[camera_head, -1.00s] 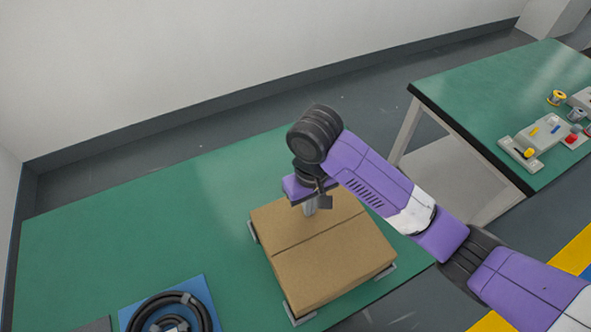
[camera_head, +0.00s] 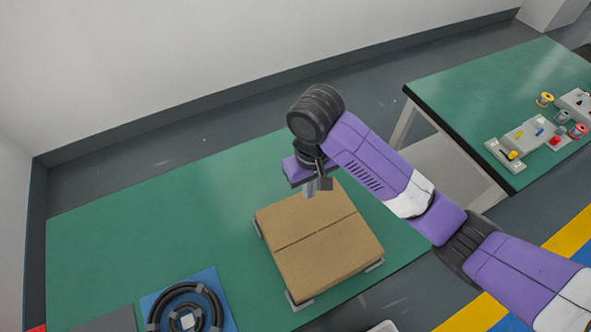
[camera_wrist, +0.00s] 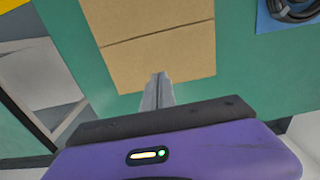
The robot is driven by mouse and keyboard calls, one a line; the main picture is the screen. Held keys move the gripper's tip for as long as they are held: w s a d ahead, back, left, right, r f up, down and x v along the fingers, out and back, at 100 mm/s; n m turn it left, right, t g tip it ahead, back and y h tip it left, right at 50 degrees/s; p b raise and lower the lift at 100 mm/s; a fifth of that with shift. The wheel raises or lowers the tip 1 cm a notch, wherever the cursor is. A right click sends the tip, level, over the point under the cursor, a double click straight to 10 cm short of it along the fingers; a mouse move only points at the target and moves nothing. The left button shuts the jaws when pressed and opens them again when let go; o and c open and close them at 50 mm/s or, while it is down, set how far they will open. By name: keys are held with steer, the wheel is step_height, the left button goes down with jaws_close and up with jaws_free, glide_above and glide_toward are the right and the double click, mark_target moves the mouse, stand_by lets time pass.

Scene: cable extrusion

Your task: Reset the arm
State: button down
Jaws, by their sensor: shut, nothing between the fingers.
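My purple arm reaches in from the right in the head view, with my gripper (camera_head: 318,187) pointing down near the back edge of a closed cardboard box (camera_head: 320,245). The gripper's fingers are together and hold nothing. In the wrist view the shut fingers (camera_wrist: 158,84) show in front of the box (camera_wrist: 155,45). They appear above or beside its edge; I cannot tell the exact gap. The box sits between grey corner brackets (camera_head: 298,302) on the green table (camera_head: 120,230).
A coiled black cable (camera_head: 188,307) lies on a blue mat (camera_head: 226,312) at the front left. A second green table (camera_head: 470,90) at the right holds a grey fixture (camera_head: 520,140) and several small spools.

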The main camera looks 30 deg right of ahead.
steer(key=shift+a, duration=0.1)
stand_by(0.4)
steer(key=w+a+r+t+y+b, duration=0.1)
steer(key=w+a+r+t+y, duration=0.2)
steer(key=w+a+r+t, duration=0.3)
steer(key=w+a+r+t+y, duration=0.2)
steer(key=w+a+r+t, duration=0.3)
steer(key=w, duration=0.3)
step_height(320, 180, up, 6)
steer(key=s+d+f+m+t+b, duration=0.1)
steer(key=s+m+t, duration=0.1)
steer(key=t, duration=0.3)
steer(key=s+d+f+h+b, duration=0.1)
steer(key=s+d+f+b, duration=0.1)
steer(key=s, duration=1.1)
steer(key=s+d+f+n+h+b, duration=0.1)
steer(key=s+d+f, duration=0.3)
steer(key=s, duration=1)
steer(key=s+d+f+n+g+h+b, duration=0.1)
steer(key=s+d+f+h+b, duration=0.1)
steer(key=s+f, duration=0.5)
steer(key=s+d+h, duration=0.1)
steer(key=s+d, duration=0.1)
steer(key=s, duration=0.4)
steer(key=shift+s+f+b, duration=0.15)
steer(key=shift+s+b, duration=0.2)
